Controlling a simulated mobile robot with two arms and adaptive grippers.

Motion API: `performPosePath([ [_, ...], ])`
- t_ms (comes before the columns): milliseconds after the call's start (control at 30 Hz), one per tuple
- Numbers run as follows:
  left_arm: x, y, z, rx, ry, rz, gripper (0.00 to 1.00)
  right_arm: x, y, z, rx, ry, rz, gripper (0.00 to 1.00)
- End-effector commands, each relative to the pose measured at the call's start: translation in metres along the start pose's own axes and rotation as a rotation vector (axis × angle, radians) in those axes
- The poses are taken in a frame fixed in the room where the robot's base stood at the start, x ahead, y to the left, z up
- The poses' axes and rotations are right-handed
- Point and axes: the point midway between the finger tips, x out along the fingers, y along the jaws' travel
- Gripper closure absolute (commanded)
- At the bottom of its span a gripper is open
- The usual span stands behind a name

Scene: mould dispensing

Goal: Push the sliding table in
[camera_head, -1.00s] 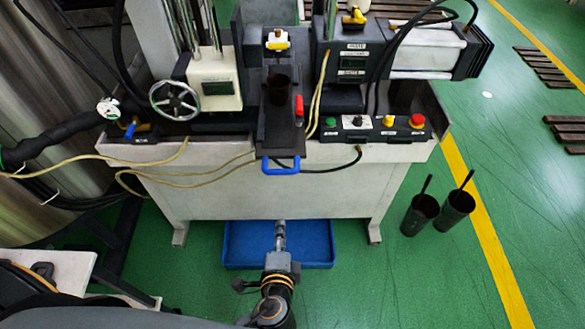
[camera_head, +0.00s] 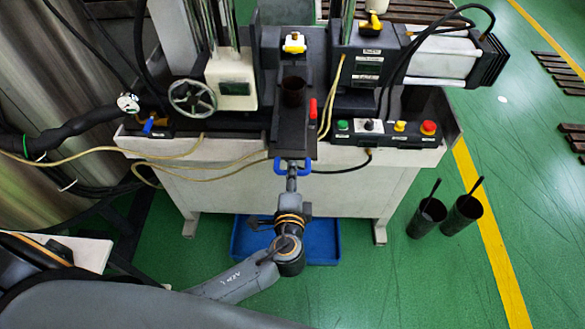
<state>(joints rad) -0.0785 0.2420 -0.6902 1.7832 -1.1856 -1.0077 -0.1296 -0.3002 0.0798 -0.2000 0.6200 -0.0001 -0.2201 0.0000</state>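The sliding table (camera_head: 292,135) is a dark narrow plate in the middle of the machine. Its front end sticks out past the bench edge and carries a blue handle (camera_head: 307,167). A dark cup-shaped mould (camera_head: 293,91) stands upright on the plate. My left gripper (camera_head: 291,165) is at the handle, its tip at the middle of the bar. It looks like one narrow piece, so I cannot tell whether its fingers are apart or whether it grips the bar. My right gripper is out of view.
A red-handled part (camera_head: 312,108) stands beside the plate. A control box (camera_head: 385,132) with coloured buttons is to its right, a handwheel (camera_head: 192,97) to its left. Yellow hoses cross the bench front. A blue tray (camera_head: 322,240) lies below; two dark cups (camera_head: 427,218) stand on the floor.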

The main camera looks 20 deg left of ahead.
Motion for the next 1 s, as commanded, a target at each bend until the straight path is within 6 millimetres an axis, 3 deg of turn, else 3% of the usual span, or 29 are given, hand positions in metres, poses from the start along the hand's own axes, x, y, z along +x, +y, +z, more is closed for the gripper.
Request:
performPosePath([
  [200,0.017,0.000,0.000,0.000,0.001,0.001,0.63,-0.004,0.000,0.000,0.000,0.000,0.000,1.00],
  [467,0.018,0.001,0.000,-0.001,0.001,0.001,0.63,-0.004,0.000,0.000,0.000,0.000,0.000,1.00],
  [500,0.018,0.001,0.000,-0.001,0.001,0.001,0.65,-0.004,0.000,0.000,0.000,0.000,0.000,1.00],
  [667,0.018,0.001,0.000,-0.001,0.001,0.001,0.97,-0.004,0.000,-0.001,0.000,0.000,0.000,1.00],
  [700,0.018,0.001,0.000,-0.001,0.001,0.001,1.00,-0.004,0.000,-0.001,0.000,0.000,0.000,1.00],
  [1000,0.019,0.001,0.000,-0.001,0.001,0.002,1.00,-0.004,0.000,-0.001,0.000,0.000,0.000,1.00],
])
